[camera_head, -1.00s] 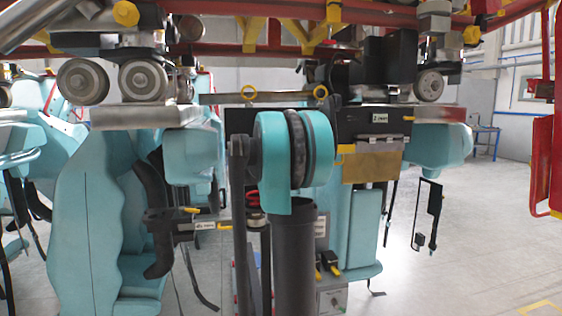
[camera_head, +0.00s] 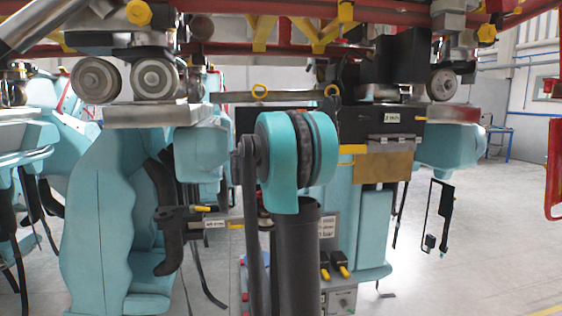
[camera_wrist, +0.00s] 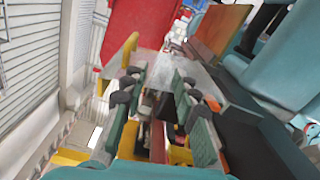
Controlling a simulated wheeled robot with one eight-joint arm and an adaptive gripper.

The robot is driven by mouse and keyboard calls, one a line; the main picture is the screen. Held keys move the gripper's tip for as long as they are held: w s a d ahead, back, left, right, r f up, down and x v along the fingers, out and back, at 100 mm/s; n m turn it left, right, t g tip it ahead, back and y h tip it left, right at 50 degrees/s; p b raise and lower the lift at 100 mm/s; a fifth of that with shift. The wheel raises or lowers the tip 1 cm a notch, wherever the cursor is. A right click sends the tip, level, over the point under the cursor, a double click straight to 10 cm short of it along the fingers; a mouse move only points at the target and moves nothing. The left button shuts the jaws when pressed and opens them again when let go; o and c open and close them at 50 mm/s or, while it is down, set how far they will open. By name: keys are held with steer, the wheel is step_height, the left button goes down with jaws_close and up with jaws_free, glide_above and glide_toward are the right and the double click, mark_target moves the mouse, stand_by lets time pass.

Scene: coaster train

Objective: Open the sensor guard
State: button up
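No part in view is marked as the sensor guard, so I cannot tell for sure which it is. A flat brass-coloured plate (camera_head: 383,167) hangs under a black labelled box (camera_head: 378,125) on the coaster train in the head view, with a yellow piece at its left. A brown flat panel (camera_wrist: 218,28) in the wrist view may be the same plate. My gripper (camera_wrist: 166,95) shows in the wrist view with its two fingers apart and nothing seen held between them. In the head view my gripper is hidden behind my arm.
Teal seats (camera_head: 115,225) hang at the left and behind my arm. Wheels (camera_head: 155,79) and a red track (camera_head: 225,47) run overhead. A thin black frame (camera_head: 438,215) hangs right of the plate. Open floor (camera_head: 490,235) lies at the right.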

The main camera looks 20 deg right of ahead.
steer(key=v, duration=1.1)
steer(key=shift+a, duration=0.2)
stand_by(0.7)
steer(key=shift+a, duration=0.1)
stand_by(0.5)
